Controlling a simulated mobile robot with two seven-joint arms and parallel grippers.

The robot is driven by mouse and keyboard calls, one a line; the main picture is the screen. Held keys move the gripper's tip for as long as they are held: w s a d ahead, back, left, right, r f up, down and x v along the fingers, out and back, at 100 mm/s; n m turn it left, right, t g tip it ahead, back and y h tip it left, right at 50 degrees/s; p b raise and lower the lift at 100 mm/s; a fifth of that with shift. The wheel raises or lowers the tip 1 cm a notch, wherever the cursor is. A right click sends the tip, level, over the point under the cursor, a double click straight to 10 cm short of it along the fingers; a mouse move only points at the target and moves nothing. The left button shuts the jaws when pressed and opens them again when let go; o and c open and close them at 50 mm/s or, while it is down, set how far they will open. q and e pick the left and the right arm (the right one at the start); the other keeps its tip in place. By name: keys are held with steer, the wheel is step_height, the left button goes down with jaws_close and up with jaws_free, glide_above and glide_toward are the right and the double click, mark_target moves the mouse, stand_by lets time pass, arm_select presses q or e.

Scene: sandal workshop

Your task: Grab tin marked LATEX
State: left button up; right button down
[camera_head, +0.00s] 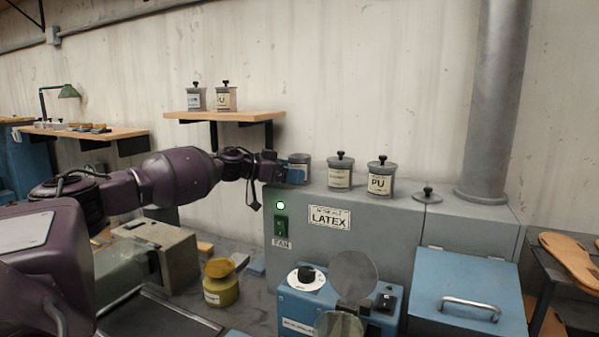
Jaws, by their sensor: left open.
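Three grey tins stand in a row on the grey cabinet. The leftmost tin (301,159) has no knobbed lid on it, and its label is mostly hidden by my left gripper. The middle tin (340,172) has a black-knobbed lid and a pale label too small to read. The right tin (381,180) is lidded and marked PU. A plate reading LATEX (329,218) is on the cabinet front, below the tins. My left gripper (289,173) is open, right at the left side of the leftmost tin; I cannot tell whether it touches. My right gripper is out of view.
A loose knobbed lid (427,195) lies on the cabinet (400,225), right of the tins, before a thick pipe (492,110). A wall shelf (224,117) holds two more tins. A yellow pot (221,287) and blue control box (305,305) stand below.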

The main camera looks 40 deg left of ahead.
arm_select(q)
steer(key=shift+w+d+f, duration=0.1)
steer(key=shift+w+d, duration=0.15)
steer(key=shift+w, duration=0.2)
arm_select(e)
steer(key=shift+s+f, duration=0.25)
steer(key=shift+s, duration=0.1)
arm_select(q)
steer(key=c, duration=1.3)
steer(key=shift+o, duration=0.2)
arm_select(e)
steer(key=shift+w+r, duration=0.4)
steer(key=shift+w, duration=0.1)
arm_select(q)
steer(key=shift+r, duration=0.2)
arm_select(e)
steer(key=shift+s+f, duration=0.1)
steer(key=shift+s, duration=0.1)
